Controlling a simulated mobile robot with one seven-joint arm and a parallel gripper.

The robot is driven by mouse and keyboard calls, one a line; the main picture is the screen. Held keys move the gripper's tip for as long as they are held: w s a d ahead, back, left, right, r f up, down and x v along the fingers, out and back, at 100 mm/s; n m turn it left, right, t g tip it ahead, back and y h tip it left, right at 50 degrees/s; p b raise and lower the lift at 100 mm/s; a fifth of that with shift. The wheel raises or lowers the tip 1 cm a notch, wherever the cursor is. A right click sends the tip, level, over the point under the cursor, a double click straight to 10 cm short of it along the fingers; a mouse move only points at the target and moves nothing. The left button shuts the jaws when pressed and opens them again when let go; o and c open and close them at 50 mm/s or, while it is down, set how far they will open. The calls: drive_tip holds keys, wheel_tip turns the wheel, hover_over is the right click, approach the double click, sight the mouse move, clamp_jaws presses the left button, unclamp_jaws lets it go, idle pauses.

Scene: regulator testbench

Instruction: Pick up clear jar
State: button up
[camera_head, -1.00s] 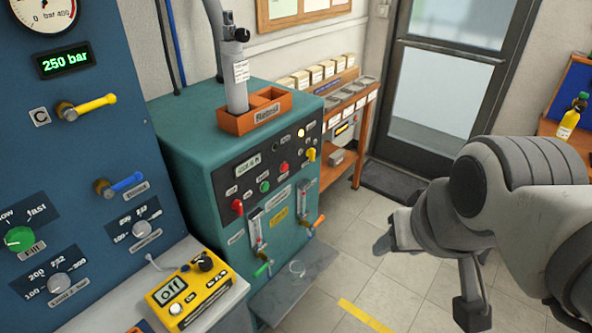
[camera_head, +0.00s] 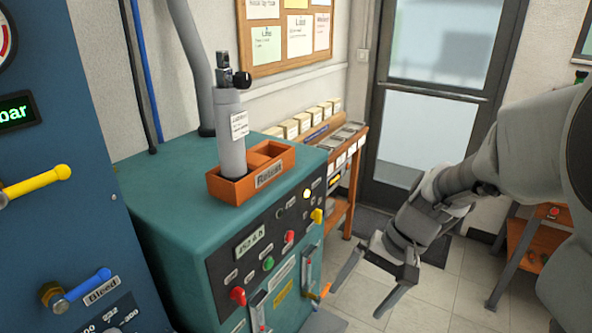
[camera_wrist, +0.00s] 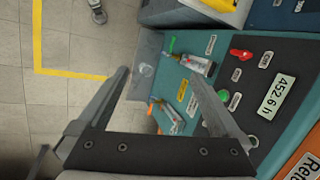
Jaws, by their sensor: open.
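The clear jar (camera_wrist: 147,70) shows in the wrist view as a faint round transparent outline. It stands on a grey ledge (camera_wrist: 143,92) at the foot of the teal cabinet. My gripper (camera_wrist: 158,75) is open and empty, and the jar appears between its fingertips in that picture, but farther away. In the head view my gripper (camera_head: 360,304) hangs in front and to the right of the cabinet, fingers pointing down. The jar is out of the head view, below its lower edge.
The teal cabinet (camera_head: 165,190) has knobs and flow meters projecting near the ledge. An orange tray (camera_head: 228,190) holding a grey cylinder (camera_head: 231,140) stands on top. A wooden shelf (camera_head: 337,213) is behind. Open floor (camera_wrist: 95,40) with a yellow line lies beside the ledge.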

drive_tip(key=w+f+m+t+y+b, duration=0.25)
drive_tip(key=f+m+t+b, duration=0.4)
drive_tip(key=f, duration=1.15)
drive_tip(key=w+f+m+t+y+b, duration=0.1)
drive_tip(key=w+f+m+t+y, duration=0.15)
drive_tip(key=f+m, duration=1.15)
drive_tip(key=w+f+m+t+y+b, duration=0.1)
drive_tip(key=w+f+m+t+b, duration=0.3)
drive_tip(key=f, duration=1.9)
drive_tip(key=shift+t, duration=0.7)
drive_tip(key=x, duration=0.3)
drive_tip(key=b+x, duration=0.1)
drive_tip(key=x, duration=0.3)
drive_tip(key=b+x, duration=0.1)
drive_tip(key=x, duration=0.2)
drive_tip(key=shift+a+r, duration=0.25)
drive_tip(key=shift+a, duration=0.35)
drive_tip(key=b+x, duration=0.2)
drive_tip(key=x, duration=0.3)
drive_tip(key=shift+s+a+f, duration=0.15)
drive_tip(key=c, duration=1.4)
drive_tip(key=shift+o, duration=0.2)
